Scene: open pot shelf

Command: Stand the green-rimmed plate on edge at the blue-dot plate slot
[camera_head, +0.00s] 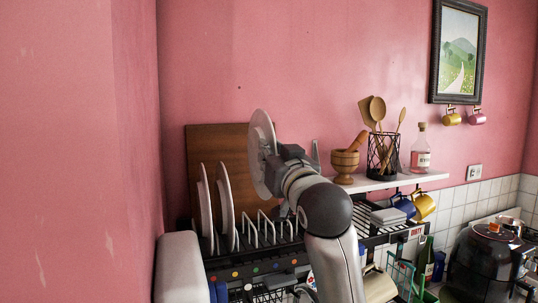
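A pale plate (261,140) is held upright on edge above the dish rack (262,257). A green rim cannot be made out. My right gripper (273,168) grips the plate from its right side, and the plate partly hides the fingertips. A row of small coloured dots (255,269) runs along the rack's front; I cannot tell for sure which is blue. My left gripper is not in view.
Two other plates stand on edge at the rack's left: one (205,205) and another (224,198). A brown board (213,150) leans behind. A white shelf (385,182) with a mortar (344,165) and utensil holder (382,155) is close right of my gripper.

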